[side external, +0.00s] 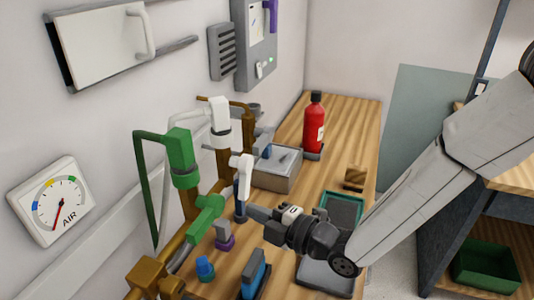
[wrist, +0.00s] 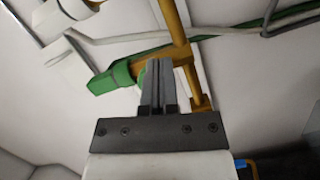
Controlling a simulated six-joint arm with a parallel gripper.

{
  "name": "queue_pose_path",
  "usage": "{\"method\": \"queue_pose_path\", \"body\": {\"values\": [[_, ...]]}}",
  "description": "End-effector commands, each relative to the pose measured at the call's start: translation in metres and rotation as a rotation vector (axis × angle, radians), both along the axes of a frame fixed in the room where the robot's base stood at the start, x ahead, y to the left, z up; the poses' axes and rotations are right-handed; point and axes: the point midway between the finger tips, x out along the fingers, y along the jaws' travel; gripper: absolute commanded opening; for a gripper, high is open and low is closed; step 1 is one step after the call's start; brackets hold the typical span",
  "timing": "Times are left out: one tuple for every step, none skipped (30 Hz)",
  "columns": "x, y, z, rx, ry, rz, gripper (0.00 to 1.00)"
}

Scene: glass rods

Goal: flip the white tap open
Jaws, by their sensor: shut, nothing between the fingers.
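The white tap's handle (side external: 245,176) shows in the side view, standing roughly upright near the brown pipes, below a white fitting (side external: 219,114). My gripper (side external: 252,211) is shut and empty, its fingertips just below and beside the white handle in the picture; whether they touch it cannot be told. In the wrist view the shut fingers (wrist: 168,65) point up the picture at a brown pipe (wrist: 150,62). The green tap handle (wrist: 108,79) lies left of them there, and it also shows in the side view (side external: 206,214). The fingers partly hide the pipe joint.
A green fitting (side external: 181,150) with a green hose stands left of the white one. A grey box (side external: 278,172), a red bottle (side external: 314,125), a wooden block (side external: 355,177) and a green-rimmed tray (side external: 343,207) stand on the bench (side external: 335,105). A blue-capped item (side external: 205,268) is at the front.

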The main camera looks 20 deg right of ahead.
Motion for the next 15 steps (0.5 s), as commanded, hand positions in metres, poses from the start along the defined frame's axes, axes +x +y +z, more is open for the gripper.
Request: {"method": "queue_pose_path", "body": {"values": [[0.006,0.003,-0.001,0.0,0.0,0.0,0.0],[0.009,0.005,-0.001,0.0,-0.001,0.0,0.0],[0.013,0.008,-0.001,0.0,-0.001,0.0,0.0],[0.016,0.01,-0.002,0.0,0.0,0.0,0.0],[0.019,0.011,-0.002,0.0,0.001,0.0,0.0],[0.023,0.014,-0.002,0.0,0.0,0.0,0.0],[0.026,0.016,-0.002,0.0,0.0,0.0,0.0],[0.029,0.018,-0.002,0.0,0.0,0.0,0.0],[0.032,0.02,-0.003,0.0,0.001,0.0,0.0],[0.035,0.022,-0.003,0.0,0.0,0.0,0.0],[0.038,0.023,-0.003,0.0,0.0,0.0,0.0],[0.042,0.023,-0.004,-0.001,0.0,-0.001,0.0],[0.046,0.018,-0.006,-0.002,0.0,-0.004,0.0],[0.048,0.015,-0.007,-0.001,0.001,-0.004,0.0],[0.052,0.011,-0.008,-0.001,0.001,-0.003,0.0]]}}
